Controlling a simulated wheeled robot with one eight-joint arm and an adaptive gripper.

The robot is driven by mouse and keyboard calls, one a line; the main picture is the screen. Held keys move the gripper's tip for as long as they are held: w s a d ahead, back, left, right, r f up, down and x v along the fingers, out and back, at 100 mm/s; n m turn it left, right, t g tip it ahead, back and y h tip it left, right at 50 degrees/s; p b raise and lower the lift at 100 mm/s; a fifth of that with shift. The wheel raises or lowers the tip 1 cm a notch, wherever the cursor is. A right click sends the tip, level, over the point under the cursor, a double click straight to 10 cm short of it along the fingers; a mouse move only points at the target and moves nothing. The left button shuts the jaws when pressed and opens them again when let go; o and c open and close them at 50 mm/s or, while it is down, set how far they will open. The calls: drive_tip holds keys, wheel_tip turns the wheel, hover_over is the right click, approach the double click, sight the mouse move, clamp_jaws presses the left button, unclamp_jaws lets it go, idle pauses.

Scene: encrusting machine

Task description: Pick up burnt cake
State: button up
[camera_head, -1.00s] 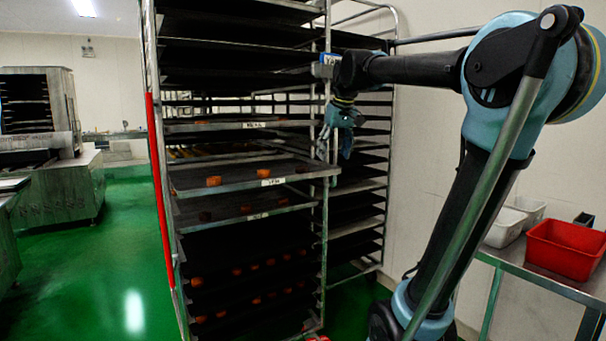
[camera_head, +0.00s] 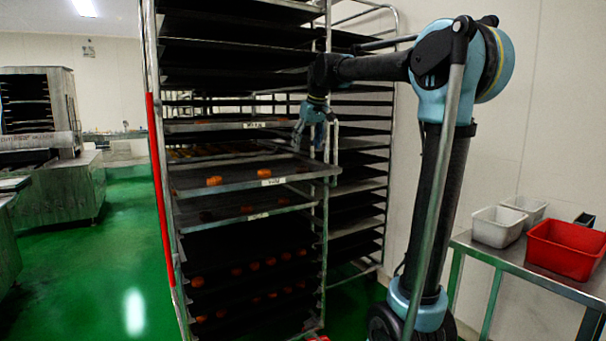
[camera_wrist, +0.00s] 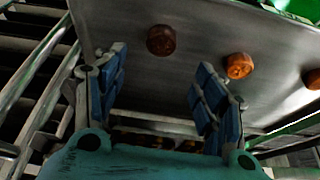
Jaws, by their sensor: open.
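The burnt cake (camera_wrist: 161,40) is a dark brown round cake on a metal tray (camera_wrist: 195,80) in the wrist view. It appears between and beyond the two blue-padded fingers. A lighter orange cake (camera_wrist: 239,66) sits to its right, beyond the right finger. My gripper (camera_wrist: 165,85) is open with nothing between its fingers. In the head view my gripper (camera_head: 310,143) hangs above the right part of the pulled-out tray (camera_head: 240,178). Orange cakes show on this tray, but I cannot make out the burnt one there.
Trays sit close above and below in the rack (camera_head: 324,240), with an upright post near my gripper. Another orange cake (camera_wrist: 314,79) is at the wrist view's right edge. A red bin (camera_head: 566,248) and white bins (camera_head: 498,226) stand on a side table at right.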

sight(303, 167)
drive_tip(key=shift+x, duration=4.8)
drive_tip(key=c, duration=1.1)
